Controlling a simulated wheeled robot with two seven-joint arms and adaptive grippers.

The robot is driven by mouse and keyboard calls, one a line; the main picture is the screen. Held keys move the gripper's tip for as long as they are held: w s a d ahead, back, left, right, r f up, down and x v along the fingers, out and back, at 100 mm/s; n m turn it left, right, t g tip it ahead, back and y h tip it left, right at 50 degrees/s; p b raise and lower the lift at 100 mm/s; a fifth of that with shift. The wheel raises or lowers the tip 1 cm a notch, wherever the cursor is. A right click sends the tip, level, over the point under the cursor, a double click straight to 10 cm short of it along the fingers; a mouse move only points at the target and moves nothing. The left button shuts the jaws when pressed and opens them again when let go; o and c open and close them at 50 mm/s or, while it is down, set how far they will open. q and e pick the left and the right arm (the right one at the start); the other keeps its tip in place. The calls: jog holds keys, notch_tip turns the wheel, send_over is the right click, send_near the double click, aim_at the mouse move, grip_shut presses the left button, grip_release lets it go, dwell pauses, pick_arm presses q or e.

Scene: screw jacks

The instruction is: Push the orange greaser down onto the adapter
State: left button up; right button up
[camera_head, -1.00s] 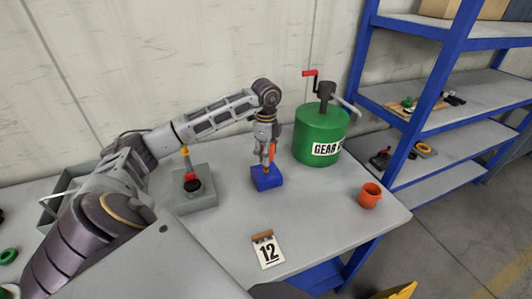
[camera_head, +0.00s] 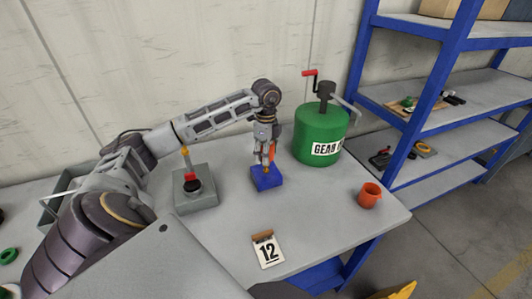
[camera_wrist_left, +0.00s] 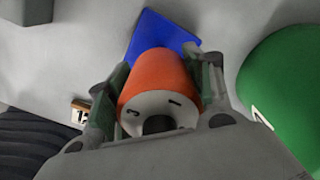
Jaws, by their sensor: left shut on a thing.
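The orange greaser (camera_wrist_left: 158,78) is between the fingers of my left gripper (camera_head: 265,160), which is shut on it. The gripper points down over a blue block (camera_head: 267,180) on the table, which also shows in the wrist view (camera_wrist_left: 160,32) behind the greaser. The adapter is hard to make out; a small yellowish part shows at the block's top, under the fingers. I cannot tell whether the greaser touches it. My right gripper is not in view.
A green gear-oil drum (camera_head: 318,135) with a crank stands close right of the gripper. A grey block (camera_head: 196,200) with a red and black part stands left. Blue shelves stand right.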

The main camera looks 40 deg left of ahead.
pick_arm(q)
jog(key=shift+f, duration=0.45)
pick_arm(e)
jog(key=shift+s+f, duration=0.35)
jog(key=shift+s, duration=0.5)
pick_arm(q)
jog(key=shift+f+b, duration=0.25)
jog(key=shift+b, duration=0.15)
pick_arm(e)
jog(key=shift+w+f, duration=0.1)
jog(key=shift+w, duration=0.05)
pick_arm(q)
jog(key=shift+f, duration=0.4)
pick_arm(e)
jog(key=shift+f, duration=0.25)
pick_arm(q)
jog(key=shift+f, duration=0.1)
jog(key=shift+b, duration=0.3)
jog(key=shift+f, duration=0.1)
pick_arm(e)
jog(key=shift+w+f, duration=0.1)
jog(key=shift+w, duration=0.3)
pick_arm(q)
jog(key=shift+f, duration=0.3)
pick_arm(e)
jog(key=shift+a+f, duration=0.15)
